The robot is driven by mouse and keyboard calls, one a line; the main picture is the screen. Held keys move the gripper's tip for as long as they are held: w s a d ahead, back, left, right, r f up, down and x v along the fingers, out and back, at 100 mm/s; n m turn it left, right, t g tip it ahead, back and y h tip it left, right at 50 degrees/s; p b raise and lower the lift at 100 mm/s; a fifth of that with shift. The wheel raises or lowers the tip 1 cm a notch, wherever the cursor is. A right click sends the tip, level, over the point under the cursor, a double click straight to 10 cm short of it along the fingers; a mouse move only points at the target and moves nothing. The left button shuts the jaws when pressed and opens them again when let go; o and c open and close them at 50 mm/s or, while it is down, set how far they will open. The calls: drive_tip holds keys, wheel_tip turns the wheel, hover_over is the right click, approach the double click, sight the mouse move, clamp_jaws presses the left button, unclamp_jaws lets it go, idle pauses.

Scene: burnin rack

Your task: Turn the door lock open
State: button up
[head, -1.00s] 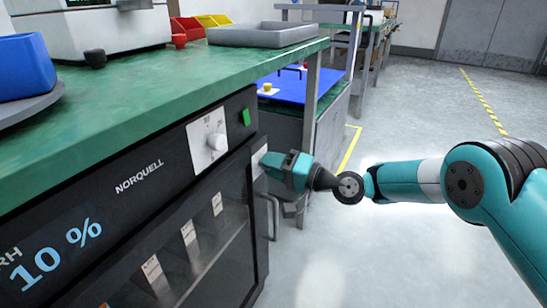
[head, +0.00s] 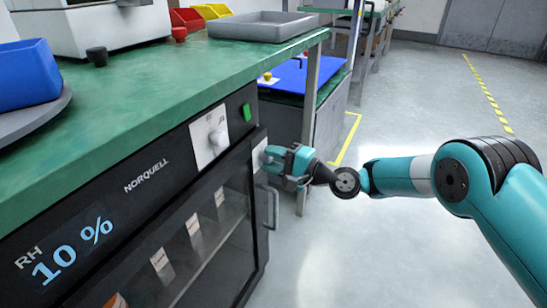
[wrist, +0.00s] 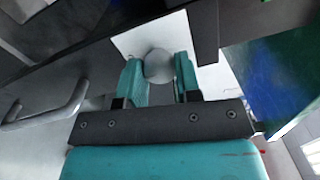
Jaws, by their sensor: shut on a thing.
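In the head view my gripper (head: 270,158) is at the upper right corner of the dark NORQUELL cabinet's glass door (head: 222,235) and largely hides the knob. In the wrist view the two teal fingers (wrist: 158,73) stand on either side of the knob, shut on it. The door looks closed. Its bar handle (head: 273,208) is below the gripper and also shows at the left of the wrist view (wrist: 75,105).
A white dial panel (head: 209,138) and a green switch (head: 246,112) are left of and above the gripper. The green worktop (head: 150,100) overhangs the cabinet. A bench leg (head: 309,120) stands close behind the gripper. The floor (head: 400,250) on the right is clear.

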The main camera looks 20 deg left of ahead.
idle(0.3)
drive_tip(key=o, duration=0.9)
drive_tip(key=shift+d, duration=0.1)
drive_tip(key=d+b, duration=0.4)
drive_tip(key=d, duration=0.1)
drive_tip(key=s+d+b, duration=0.1)
drive_tip(key=d+b, duration=0.4)
drive_tip(key=d, duration=0.1)
drive_tip(key=d+b, duration=0.5)
drive_tip(key=d, duration=0.1)
drive_tip(key=shift+s+d+f, duration=0.1)
drive_tip(key=shift+s+f, duration=0.1)
drive_tip(key=shift+f, duration=0.15)
